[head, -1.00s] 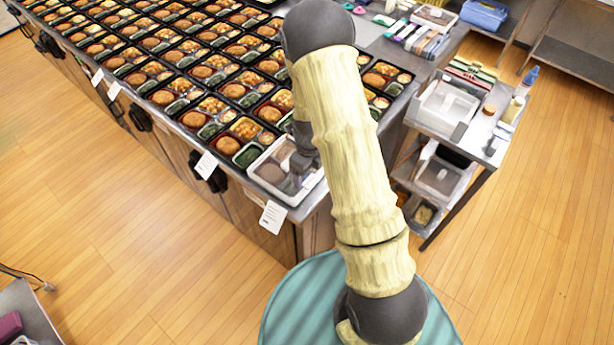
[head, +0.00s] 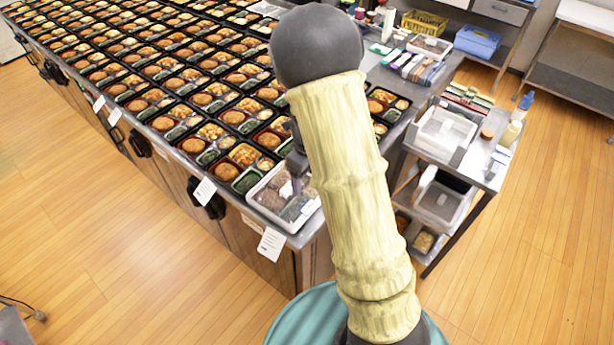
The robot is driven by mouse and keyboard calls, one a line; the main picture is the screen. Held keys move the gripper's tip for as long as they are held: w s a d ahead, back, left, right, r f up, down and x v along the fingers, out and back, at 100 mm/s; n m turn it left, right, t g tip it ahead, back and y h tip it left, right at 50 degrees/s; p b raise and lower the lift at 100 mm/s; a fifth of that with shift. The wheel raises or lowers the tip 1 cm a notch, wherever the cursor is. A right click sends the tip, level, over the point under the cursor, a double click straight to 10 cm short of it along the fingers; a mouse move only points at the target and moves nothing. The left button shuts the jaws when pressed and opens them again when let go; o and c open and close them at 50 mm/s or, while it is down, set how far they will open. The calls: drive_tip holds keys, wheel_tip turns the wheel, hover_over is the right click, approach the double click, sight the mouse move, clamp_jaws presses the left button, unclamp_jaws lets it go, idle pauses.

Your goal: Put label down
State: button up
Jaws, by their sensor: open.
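My gripper (head: 296,165) is a small dark shape, partly hidden behind my pale arm, above the white-rimmed tray (head: 291,240) at the near corner of the counter. It is open, and I see nothing held in it. The tray holds brownish and dark contents under what looks like a clear cover. A small pale patch (head: 307,208) shows on the tray's right part; I cannot tell whether it is the label. White paper tags hang on the counter's front edge, one near the corner (head: 271,243) and one further left (head: 205,190).
Rows of filled black bento trays (head: 247,154) cover the counter. A metal cart (head: 474,165) with bins and bottles stands close on the right. A yellow basket (head: 424,23) and a blue basket (head: 477,41) are at the back.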

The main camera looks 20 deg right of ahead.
drive_tip(key=s+r+n+t, duration=0.1)
drive_tip(key=s+r+n, duration=0.3)
drive_tip(key=n, duration=1)
drive_tip(key=s+r+n+t, duration=0.1)
drive_tip(key=s+r+n, duration=0.4)
drive_tip(key=s+n, duration=0.5)
drive_tip(key=shift+s+a+r+n+t, duration=0.15)
drive_tip(key=shift+s+r+n+t, duration=0.2)
drive_tip(key=shift+n, duration=2.05)
drive_tip(key=shift+w+f, duration=0.1)
drive_tip(key=shift+c, duration=0.2)
